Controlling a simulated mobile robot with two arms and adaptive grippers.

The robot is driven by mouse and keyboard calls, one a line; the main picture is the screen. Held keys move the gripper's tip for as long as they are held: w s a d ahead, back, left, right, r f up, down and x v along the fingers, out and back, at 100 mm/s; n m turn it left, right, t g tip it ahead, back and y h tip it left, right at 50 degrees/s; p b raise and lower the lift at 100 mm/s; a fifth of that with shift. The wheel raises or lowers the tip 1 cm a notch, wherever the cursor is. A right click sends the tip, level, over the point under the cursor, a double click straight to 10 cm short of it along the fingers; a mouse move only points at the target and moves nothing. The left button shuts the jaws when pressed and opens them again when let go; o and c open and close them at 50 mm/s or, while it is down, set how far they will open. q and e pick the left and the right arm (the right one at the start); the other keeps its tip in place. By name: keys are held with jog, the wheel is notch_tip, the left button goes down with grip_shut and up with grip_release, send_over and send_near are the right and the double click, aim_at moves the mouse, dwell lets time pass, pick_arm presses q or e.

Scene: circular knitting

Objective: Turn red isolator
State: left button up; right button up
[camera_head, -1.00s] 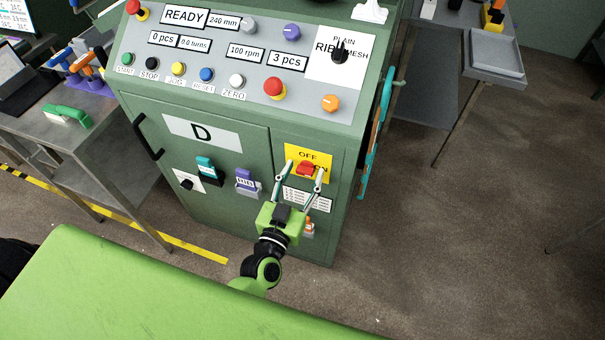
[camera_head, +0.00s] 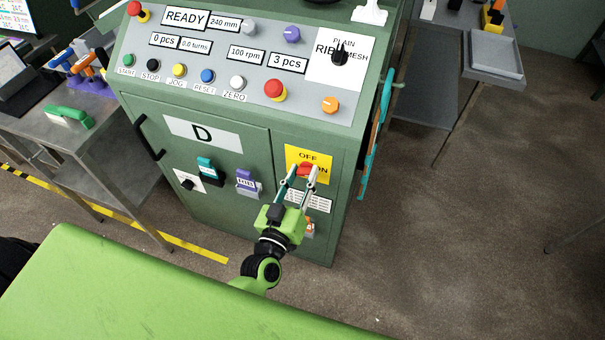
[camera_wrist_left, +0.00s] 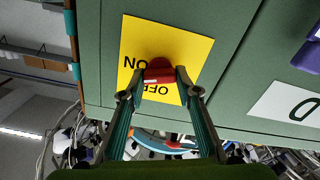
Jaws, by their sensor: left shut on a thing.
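The red isolator (camera_head: 305,169) is a red knob on a yellow plate (camera_head: 295,153) marked OFF and ON, on the front of the green machine. In the left wrist view the red isolator (camera_wrist_left: 160,68) sits between my fingertips, with the yellow plate (camera_wrist_left: 190,50) behind it. My left gripper (camera_head: 302,174) is shut on the knob, one finger on each side; it also shows in the left wrist view (camera_wrist_left: 160,76). The fingers hide part of the knob and plate in the head view. My right gripper is not in view.
The sloped control panel (camera_head: 210,60) with buttons is above. A teal switch (camera_head: 208,170) and a purple padlock-like part (camera_head: 247,182) are left of the plate. A black door handle (camera_head: 148,140) sticks out at the left. Floor to the right is mostly clear.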

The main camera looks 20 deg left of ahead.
pick_arm(q)
jog(key=n, duration=0.6)
jog(key=shift+a+f+n, duration=0.1)
jog(key=shift+n, duration=0.2)
jog(key=n, duration=0.4)
jog(key=shift+f+b, duration=0.1)
jog(key=shift+b, duration=0.25)
jog(key=shift+n+b, duration=0.35)
jog(key=shift+n, duration=1.45)
jog(key=o, duration=1.1)
jog(key=s, duration=1.2)
jog(key=shift+a, duration=0.25)
